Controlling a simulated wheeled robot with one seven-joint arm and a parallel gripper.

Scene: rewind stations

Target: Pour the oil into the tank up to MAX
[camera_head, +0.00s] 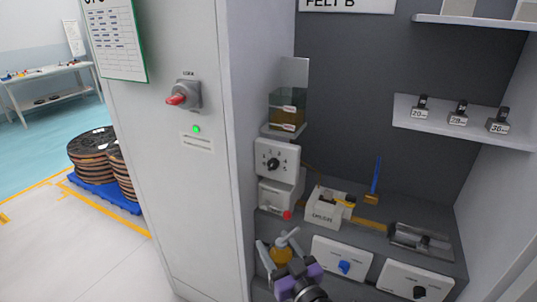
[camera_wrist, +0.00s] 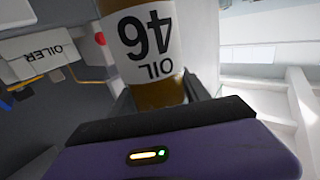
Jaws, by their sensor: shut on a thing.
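The oil bottle (camera_wrist: 152,50) is amber with a white label reading "OIL 46", which appears upside down in the wrist view. My gripper (camera_head: 279,248) is shut on it; the amber bottle also shows between the fingers in the head view (camera_head: 282,257). The bottle's ends are cut off in the wrist view. The tank (camera_head: 287,108) is a clear box on the cabinet's inner left side, holding amber-brown oil. Two small tags sit on its front, too small to read. My gripper is low in front of the cabinet, well below the tank and apart from it.
A white dial box (camera_head: 277,160) is under the tank, with another white box (camera_head: 280,195) and a red knob (camera_head: 287,215) below. A bin marked "OILER" (camera_head: 323,212) stands to the right. The tall white cabinet side (camera_head: 185,200) borders the left. Shelves (camera_head: 465,130) hold labelled blocks at right.

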